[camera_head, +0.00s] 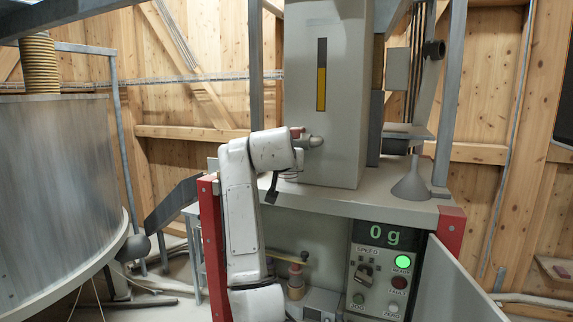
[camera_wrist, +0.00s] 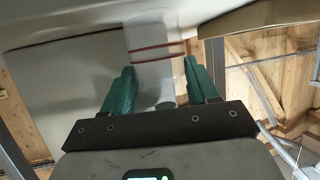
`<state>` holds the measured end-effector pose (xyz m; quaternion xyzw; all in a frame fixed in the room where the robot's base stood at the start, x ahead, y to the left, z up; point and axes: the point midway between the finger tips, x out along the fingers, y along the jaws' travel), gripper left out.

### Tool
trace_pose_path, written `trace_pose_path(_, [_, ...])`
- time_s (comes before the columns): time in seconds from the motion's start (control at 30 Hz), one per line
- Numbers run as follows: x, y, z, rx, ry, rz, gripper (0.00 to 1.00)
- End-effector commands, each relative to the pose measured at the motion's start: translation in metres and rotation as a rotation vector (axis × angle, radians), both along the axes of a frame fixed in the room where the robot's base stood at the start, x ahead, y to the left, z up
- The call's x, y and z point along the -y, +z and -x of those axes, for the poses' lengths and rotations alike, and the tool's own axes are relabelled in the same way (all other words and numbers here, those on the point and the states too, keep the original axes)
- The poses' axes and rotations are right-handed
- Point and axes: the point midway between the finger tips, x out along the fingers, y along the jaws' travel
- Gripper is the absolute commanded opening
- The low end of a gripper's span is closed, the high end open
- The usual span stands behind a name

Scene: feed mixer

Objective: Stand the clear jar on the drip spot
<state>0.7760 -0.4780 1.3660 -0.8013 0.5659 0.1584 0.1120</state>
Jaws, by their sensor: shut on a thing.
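In the wrist view, the green fingers of my gripper (camera_wrist: 160,72) are closed around a pale see-through cylinder with thin red bands, which looks like the clear jar (camera_wrist: 152,76). The jar lies between the fingers, and its far end is against a pale grey background. In the head view, my arm reaches up to the front of the grey hopper (camera_head: 330,100), close to its short spout (camera_head: 316,141). My arm hides most of the gripper and jar there. I cannot make out the drip spot, nor whether the jar touches a surface.
The grey counter (camera_head: 395,207) carries the hopper and a funnel (camera_head: 411,182) to its right. Below is a control panel (camera_head: 378,277) with a lit green lamp and a display (camera_head: 384,234) reading 0 g. A large round tank (camera_head: 55,190) stands at left.

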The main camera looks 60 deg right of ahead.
Motion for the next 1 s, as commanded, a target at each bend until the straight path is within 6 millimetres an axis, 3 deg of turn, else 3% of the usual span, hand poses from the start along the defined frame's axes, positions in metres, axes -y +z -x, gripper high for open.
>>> trace_pose_path(0.03, [0.0,-0.002,0.0,0.0,0.0,0.0,0.29])
trace_pose_path(0.07, [0.0,-0.003,0.0,0.0,0.0,0.0,0.59])
trace_pose_path(0.3, [0.0,-0.002,0.0,0.0,0.0,0.0,0.82])
trace_pose_path(0.67, [-0.003,0.002,0.0,0.001,0.001,0.001,0.84])
trace_pose_path(1.0, [-0.057,0.024,0.019,0.005,0.003,0.002,0.84])
